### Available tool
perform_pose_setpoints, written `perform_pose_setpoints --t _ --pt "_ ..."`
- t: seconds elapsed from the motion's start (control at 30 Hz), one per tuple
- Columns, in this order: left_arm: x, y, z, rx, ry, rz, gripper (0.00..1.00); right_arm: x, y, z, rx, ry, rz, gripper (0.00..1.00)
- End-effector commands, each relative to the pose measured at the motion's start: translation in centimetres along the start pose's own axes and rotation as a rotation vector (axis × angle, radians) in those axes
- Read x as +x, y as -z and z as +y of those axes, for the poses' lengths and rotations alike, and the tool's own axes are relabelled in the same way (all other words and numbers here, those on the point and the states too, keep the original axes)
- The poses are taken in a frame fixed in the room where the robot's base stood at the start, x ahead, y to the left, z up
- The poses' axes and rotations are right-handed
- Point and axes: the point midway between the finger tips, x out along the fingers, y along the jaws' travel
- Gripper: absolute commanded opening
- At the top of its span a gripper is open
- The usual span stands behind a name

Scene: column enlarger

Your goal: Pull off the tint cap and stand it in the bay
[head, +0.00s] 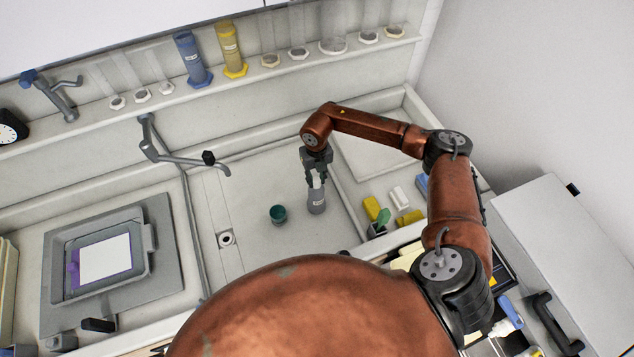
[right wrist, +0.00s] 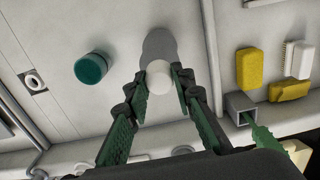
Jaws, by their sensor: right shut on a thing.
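My right gripper (head: 316,182) points down over a grey bottle (head: 316,203) that stands upright on the pale counter floor. In the right wrist view the fingers of the right gripper (right wrist: 159,84) are closed around the bottle's round white top (right wrist: 158,76); its grey body (right wrist: 160,45) shows beyond. A short dark teal cap-like piece (head: 278,214) stands apart, just left of the bottle; it also shows in the right wrist view (right wrist: 92,68). I cannot tell which piece is the tint cap. My left gripper is not in view.
Yellow sponges (head: 371,207) and a white brush (head: 399,197) lie to the right. A bent grey pipe (head: 180,158) and a framed easel (head: 104,257) are at the left. Blue (head: 190,62) and yellow (head: 230,50) cylinders stand on the back shelf. The floor around the bottle is mostly clear.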

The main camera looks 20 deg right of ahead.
Motion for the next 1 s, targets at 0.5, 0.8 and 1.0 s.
perform_pose_setpoints --t 0.5,0.8,1.0 --pt "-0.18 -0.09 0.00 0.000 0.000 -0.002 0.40 -0.33 0.00 0.04 0.000 -0.001 0.000 0.00" --pt "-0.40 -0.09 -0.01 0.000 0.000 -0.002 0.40 -0.74 -0.01 0.02 0.000 0.000 0.000 0.00" --pt "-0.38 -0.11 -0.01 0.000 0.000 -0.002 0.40 -0.72 0.00 0.01 0.000 0.000 0.000 0.00"
